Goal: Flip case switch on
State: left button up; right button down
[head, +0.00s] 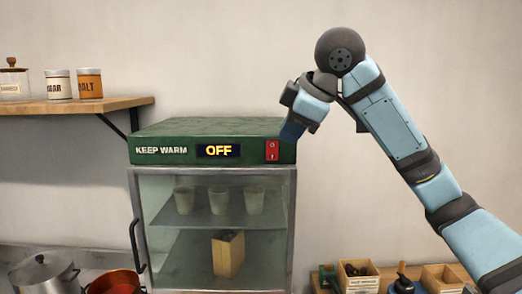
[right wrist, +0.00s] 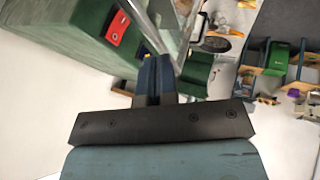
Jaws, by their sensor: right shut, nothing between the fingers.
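The warming case (head: 212,128) has a green top housing marked KEEP WARM and a glass door below. Its display (head: 218,151) reads OFF. The red switch (head: 272,150) is on the right of the green front panel. It also shows in the right wrist view, as a red patch (right wrist: 120,27) at upper left. My right gripper (head: 291,132) is shut and empty, beside the upper right corner of the case, a little above and right of the switch. Its dark blue fingers (right wrist: 153,72) appear apart from the switch in the wrist view. My left gripper is out of view.
Inside the case are several pale cups (head: 218,200) and a tan carton (head: 228,254). A wooden shelf (head: 75,106) with jars is at left. A steel pot (head: 44,274) and a red pot (head: 115,284) stand lower left. Wooden boxes (head: 358,279) sit lower right.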

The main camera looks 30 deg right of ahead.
aim_at(275, 154)
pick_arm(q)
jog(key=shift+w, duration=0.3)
pick_arm(e)
jog(key=shift+s+d+r, duration=0.25)
jog(key=shift+r, duration=0.25)
jog(key=shift+s+d+r, duration=0.2)
jog(key=shift+r, duration=0.3)
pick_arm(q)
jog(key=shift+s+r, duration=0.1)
pick_arm(e)
jog(key=shift+f, duration=0.1)
jog(key=p+x, duration=0.1)
jog(key=x, duration=0.2)
jog(key=w+d+x, duration=0.1)
jog(key=x, duration=0.3)
jog(key=w+r+p+x, duration=0.1)
jog(key=x, duration=0.3)
jog(key=shift+d+p, duration=0.35)
jog(key=shift+w+d+f, duration=0.2)
jog(key=shift+w+d, duration=0.1)
jog(key=shift+w, duration=0.15)
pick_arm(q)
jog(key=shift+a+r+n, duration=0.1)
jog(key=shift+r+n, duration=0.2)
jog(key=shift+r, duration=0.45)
